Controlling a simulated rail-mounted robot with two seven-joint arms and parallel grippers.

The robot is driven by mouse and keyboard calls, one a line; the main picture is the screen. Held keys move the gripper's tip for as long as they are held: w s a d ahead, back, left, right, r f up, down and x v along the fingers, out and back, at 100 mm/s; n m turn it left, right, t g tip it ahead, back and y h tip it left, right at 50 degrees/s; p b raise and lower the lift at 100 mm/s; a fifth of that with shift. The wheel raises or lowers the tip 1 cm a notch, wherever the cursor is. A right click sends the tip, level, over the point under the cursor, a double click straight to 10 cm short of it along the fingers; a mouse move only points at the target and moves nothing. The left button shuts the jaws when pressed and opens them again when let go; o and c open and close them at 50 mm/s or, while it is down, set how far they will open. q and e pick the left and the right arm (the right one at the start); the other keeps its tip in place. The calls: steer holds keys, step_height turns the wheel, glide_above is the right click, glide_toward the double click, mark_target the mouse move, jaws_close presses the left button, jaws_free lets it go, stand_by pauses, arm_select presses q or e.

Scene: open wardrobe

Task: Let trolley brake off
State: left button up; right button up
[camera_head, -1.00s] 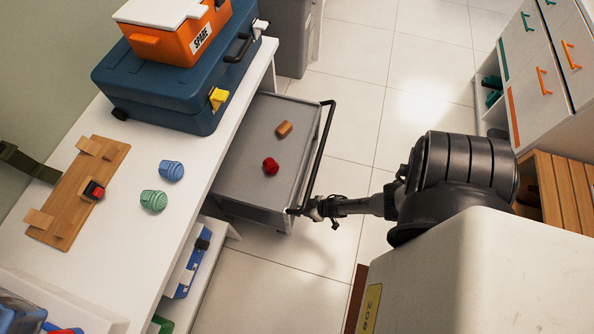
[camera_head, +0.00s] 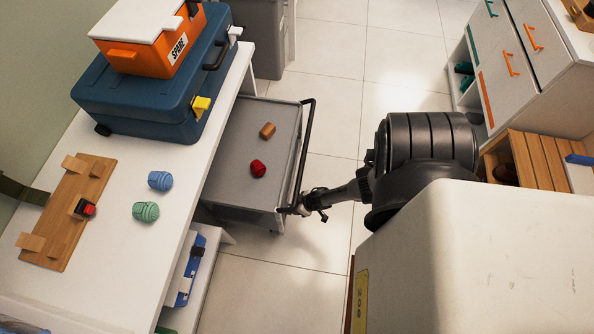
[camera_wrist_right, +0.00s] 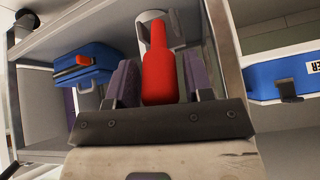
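The grey trolley (camera_head: 228,180) stands partly under the white workbench, with a dark push handle (camera_head: 304,150) on its right side. My right gripper (camera_head: 298,207) is at the trolley's near right corner, by the lower end of the handle; its fingers are too small to read there. In the right wrist view a red lever (camera_wrist_right: 158,65) lies between my right gripper's (camera_wrist_right: 160,82) two purple-padded fingers. The fingers are close on both sides of the lever; whether they press on it is unclear. My left gripper is not in view.
On the trolley lie a brown block (camera_head: 267,130) and a red piece (camera_head: 258,169). The workbench (camera_head: 120,235) carries a blue toolbox (camera_head: 150,105) under an orange box (camera_head: 150,50), a wooden board (camera_head: 65,215) and two cups. Bare tiled floor (camera_head: 335,110) lies right of the trolley.

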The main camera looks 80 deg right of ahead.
steer(key=shift+o, duration=0.8)
steer(key=shift+s+r, duration=0.15)
steer(key=shift+r, duration=0.1)
steer(key=d+p+v, duration=0.1)
steer(key=p+v, duration=0.7)
steer(key=v, duration=0.5)
steer(key=shift+a+p, duration=0.3)
steer(key=shift+a, duration=0.15)
steer(key=shift+r, duration=0.1)
